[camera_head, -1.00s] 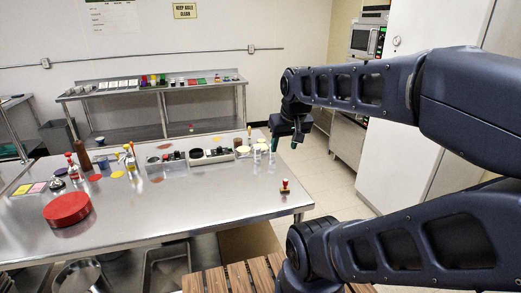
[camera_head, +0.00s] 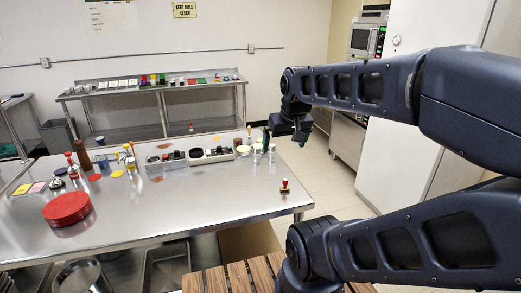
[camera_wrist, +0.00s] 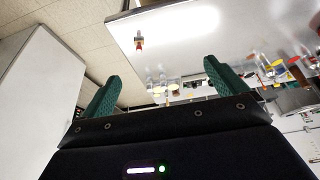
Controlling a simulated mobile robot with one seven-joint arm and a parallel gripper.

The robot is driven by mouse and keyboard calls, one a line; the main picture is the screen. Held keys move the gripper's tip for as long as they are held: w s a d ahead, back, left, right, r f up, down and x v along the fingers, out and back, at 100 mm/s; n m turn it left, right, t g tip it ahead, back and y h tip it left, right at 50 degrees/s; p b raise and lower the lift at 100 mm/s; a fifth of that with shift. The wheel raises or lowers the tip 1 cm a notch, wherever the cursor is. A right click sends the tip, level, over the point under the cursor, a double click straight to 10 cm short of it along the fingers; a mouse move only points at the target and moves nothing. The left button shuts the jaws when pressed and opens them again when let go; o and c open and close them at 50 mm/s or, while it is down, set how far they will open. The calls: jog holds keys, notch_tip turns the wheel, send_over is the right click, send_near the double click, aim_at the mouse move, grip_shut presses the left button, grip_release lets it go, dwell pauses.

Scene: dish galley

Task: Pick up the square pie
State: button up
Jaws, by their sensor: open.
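I cannot pick out a square pie for certain in either view; the items on the steel table (camera_head: 200,215) are small. My gripper (camera_head: 290,137) is raised beyond the table's far right corner, apart from everything. In the wrist view my gripper (camera_wrist: 162,72) has its two green fingers wide apart with nothing held between them. The table shows upside down beyond the fingers.
A red round stack (camera_head: 67,209) sits at the table's left. A small red-topped stamp (camera_head: 285,186) stands near the right edge. Clear glasses (camera_head: 257,155), bottles and yellow discs line the back. A back shelf (camera_head: 150,90) holds several items. The table's middle front is clear.

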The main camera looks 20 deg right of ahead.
jog(key=w+d+r+m+g, duration=0.1)
jog(key=w+r+m, duration=0.1)
jog(key=w, duration=0.6)
jog(key=w+d+r+m, duration=0.1)
jog(key=w+r+m, duration=0.2)
jog(key=w, duration=0.5)
jog(key=m+g, duration=0.4)
jog(key=m, duration=0.9)
send_over(260, 144)
jog(key=s, duration=0.2)
notch_tip(260, 144, down, 25)
jog(key=f, duration=1.1)
jog(key=shift+s+a, duration=0.1)
jog(key=shift+a, duration=0.1)
jog(key=shift+r, duration=0.1)
jog(key=shift+c, duration=0.3)
jog(key=c, duration=1.1)
